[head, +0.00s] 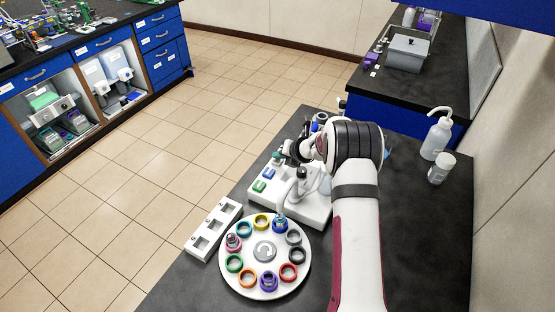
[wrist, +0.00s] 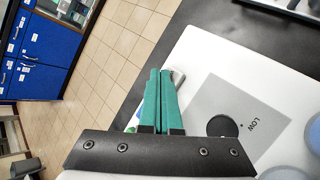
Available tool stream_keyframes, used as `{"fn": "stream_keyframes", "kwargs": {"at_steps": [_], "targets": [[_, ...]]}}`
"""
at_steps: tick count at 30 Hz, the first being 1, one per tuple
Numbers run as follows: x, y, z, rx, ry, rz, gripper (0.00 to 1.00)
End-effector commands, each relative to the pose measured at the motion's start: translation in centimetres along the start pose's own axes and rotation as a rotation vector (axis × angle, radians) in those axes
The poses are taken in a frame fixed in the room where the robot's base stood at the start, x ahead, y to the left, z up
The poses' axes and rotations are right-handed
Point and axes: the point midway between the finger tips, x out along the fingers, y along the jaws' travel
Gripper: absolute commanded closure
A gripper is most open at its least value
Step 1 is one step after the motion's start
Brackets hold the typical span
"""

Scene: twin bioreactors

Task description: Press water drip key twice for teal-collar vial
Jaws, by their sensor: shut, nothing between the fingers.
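The white round carousel (head: 297,237) carries several coloured collars. The teal collar (head: 244,228) is at its upper left, beside the yellow one; I cannot tell whether a vial is in it. The dispenser's spout (head: 285,198) comes down over the blue collar (head: 280,226). The white dispenser base (head: 312,212) has a green key (head: 268,173) and a blue key (head: 258,187); their labels are unreadable. My gripper (head: 277,158) is shut and empty at the base's far left end, beyond the green key. In the wrist view its teal fingers (wrist: 160,85) partly hide small coloured parts behind them.
A white rack (head: 214,229) with square openings lies left of the carousel. In the wrist view a black knob (wrist: 222,126) sits on a grey panel marked LOW. A wash bottle (head: 437,135) and a white jar (head: 441,168) stand at the right. The bench front right is clear.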

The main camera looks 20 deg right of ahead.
Motion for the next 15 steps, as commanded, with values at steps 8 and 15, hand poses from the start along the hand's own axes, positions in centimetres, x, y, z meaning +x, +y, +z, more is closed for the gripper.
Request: {"fn": "stream_keyframes", "kwargs": {"at_steps": [8,15], "targets": [[-0.86,0.62,0.62,0.001,0.0,0.0,1.0],[-0.99,0.72,0.73,0.0,-0.001,0.0,1.0]]}}
